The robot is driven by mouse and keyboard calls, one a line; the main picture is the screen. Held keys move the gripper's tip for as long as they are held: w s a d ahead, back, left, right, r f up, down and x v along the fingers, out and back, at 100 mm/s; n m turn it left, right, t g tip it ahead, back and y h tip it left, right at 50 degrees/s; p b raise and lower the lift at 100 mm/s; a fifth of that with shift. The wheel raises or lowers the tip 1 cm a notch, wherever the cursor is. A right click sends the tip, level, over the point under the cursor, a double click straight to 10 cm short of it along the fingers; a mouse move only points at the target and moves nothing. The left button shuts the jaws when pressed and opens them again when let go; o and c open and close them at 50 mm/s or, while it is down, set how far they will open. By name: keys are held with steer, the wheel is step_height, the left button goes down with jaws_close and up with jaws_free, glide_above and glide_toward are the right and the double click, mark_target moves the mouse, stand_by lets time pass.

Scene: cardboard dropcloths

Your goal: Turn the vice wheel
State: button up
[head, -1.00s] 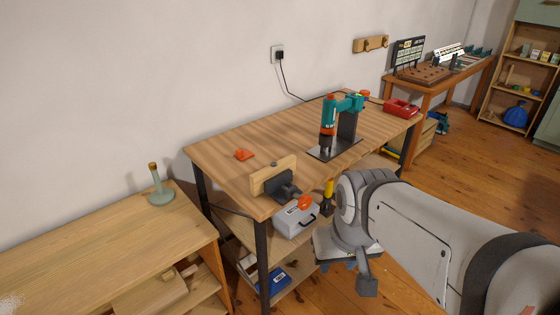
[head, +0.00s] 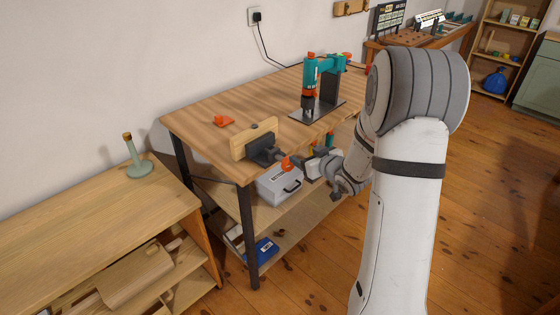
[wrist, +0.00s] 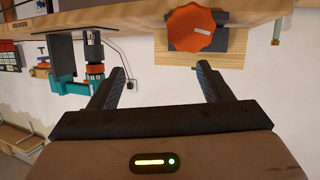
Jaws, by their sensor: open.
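The vice (head: 262,151), with a light wood jaw and a dark body, is fixed at the front edge of the workbench. Its orange vice wheel (head: 287,163) faces outward, just left of my gripper in the head view. In the wrist view, which is upside down, the scalloped orange wheel (wrist: 191,27) shows whole at the top with a small white mark. My gripper (wrist: 160,72) is open and empty. Its dark fingers are apart and point toward the wheel, with a gap left between. My arm hides part of the gripper in the head view.
The workbench (head: 205,105) carries a teal drill press (head: 322,80) and an orange piece (head: 222,121). A grey case (head: 279,186) sits on the shelf below the vice. A lower bench (head: 90,235) with a green holder (head: 139,165) stands left. Wooden floor is open at right.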

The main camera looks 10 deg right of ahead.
mark_target(284, 161)
steer(key=f+y, duration=0.2)
steer(key=a+f+n+y+b, duration=0.1)
steer(key=f+y, duration=0.1)
steer(key=a+f+t+y, duration=0.1)
steer(key=y, duration=0.1)
steer(key=shift+s+f, duration=0.3)
steer(key=shift+f, duration=0.1)
steer(key=x, duration=0.7)
steer(key=shift+w+a, duration=0.15)
steer(key=shift+w, duration=0.05)
steer(key=shift+c, duration=0.2)
steer(key=c, duration=0.9)
